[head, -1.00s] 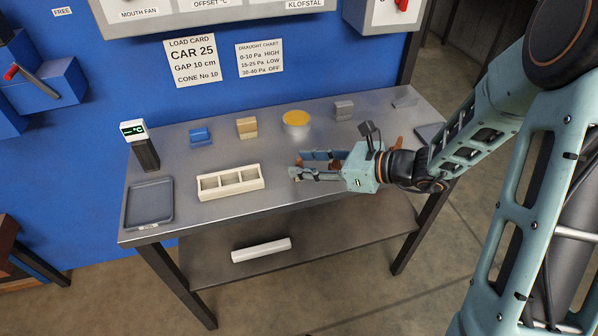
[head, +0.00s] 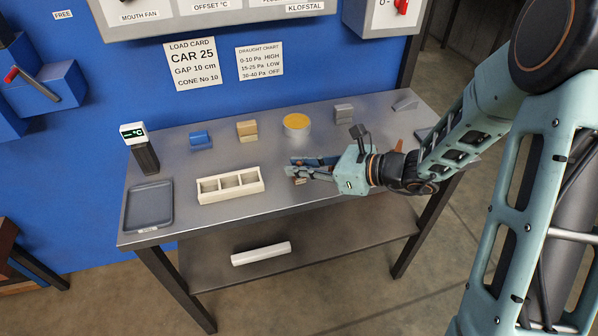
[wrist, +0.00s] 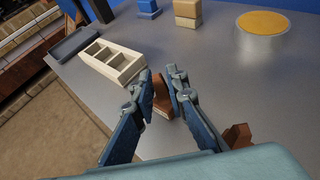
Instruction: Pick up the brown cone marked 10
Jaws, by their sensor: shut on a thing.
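My gripper (head: 296,171) is over the front part of the grey metal table, its fingers pointing left. In the wrist view my gripper (wrist: 161,92) is shut on a small brown cone (wrist: 162,101), which sits between the two fingertips. In the head view only a small bit of this brown cone (head: 299,181) shows under the fingers. No number can be read on it. I cannot tell whether it still touches the table.
A second brown piece (wrist: 237,135) stands close on the right in the wrist view. A cream three-compartment holder (head: 230,199) is left of my gripper, with a grey tray (head: 148,228) beyond it. Blue (head: 200,140), tan and grey blocks and a yellow-topped disc (head: 296,125) stand behind.

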